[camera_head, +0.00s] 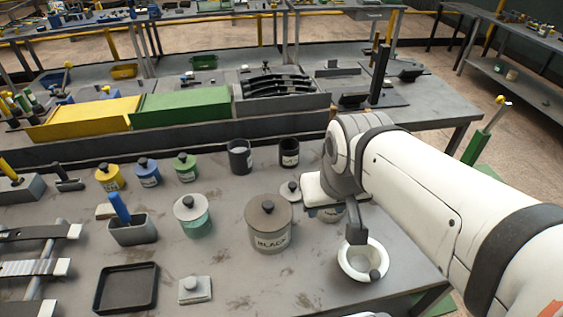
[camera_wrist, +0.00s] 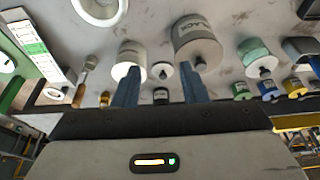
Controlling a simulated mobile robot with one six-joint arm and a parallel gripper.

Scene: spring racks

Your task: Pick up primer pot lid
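A small pale lid with a dark knob (camera_head: 290,190) lies on the bench behind the pot marked BLACK, partly hidden by my wrist. It looks like the primer pot lid, but I see no lettering on it. In the wrist view this lid (camera_wrist: 158,68) shows between and beyond my fingers. A pale pot (camera_head: 331,214) stands beside it, mostly hidden under my gripper. In the wrist view that pot (camera_wrist: 131,53) is near the left finger. My gripper (camera_head: 357,238) is open and empty above the bench, right of the lid; its fingers (camera_wrist: 164,74) are apart.
The brown-lidded BLACK pot (camera_head: 269,226) stands left of my gripper. A white bowl (camera_head: 348,262) sits below and right of it. A teal jar with a white lid (camera_head: 192,215) and dark cups (camera_head: 240,158) stand further left and behind. The bench's right edge is close.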

